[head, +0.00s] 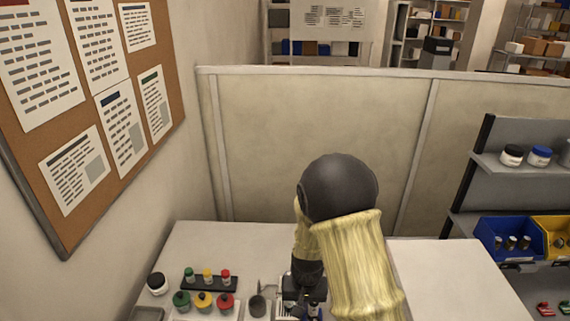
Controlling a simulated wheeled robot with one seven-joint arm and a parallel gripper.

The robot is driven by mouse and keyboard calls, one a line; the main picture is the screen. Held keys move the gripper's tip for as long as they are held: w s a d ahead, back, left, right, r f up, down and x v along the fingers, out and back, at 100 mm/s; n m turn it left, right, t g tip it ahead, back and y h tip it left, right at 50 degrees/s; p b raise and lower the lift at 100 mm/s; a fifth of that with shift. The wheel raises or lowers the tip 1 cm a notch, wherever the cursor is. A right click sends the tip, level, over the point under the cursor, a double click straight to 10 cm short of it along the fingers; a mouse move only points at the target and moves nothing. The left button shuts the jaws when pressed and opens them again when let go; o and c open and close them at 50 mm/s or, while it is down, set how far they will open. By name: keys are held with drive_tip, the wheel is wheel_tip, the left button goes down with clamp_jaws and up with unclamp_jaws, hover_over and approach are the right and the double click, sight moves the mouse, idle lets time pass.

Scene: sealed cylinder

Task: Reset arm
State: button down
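My arm, in a pale yellow sleeve with a dark round joint, rises over the white table (440,270) and bends down toward its near part. My gripper (304,308) is low in the head view, close over the table beside a grey cup (257,306). Its fingers are mostly hidden by dark parts and the lower edge, so I cannot tell if they are open or hold anything. I cannot pick out a sealed cylinder for certain.
Left of my gripper stand a dark rack (209,283) of small capped vials and green, yellow and red-lidded jars (203,302). A black-lidded white jar (157,283) is farther left. A partition (310,120) closes the back; shelving with a blue bin (510,232) stands right. The table's right part is clear.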

drive_tip(key=s+d+r+t+b, duration=0.2)
drive_tip(key=s+d+r+b, duration=0.2)
drive_tip(key=s+d+r, duration=0.6)
drive_tip(key=shift+s+d+r+b, duration=0.25)
drive_tip(key=shift+s+d+b, duration=0.1)
drive_tip(key=shift+s, duration=0.45)
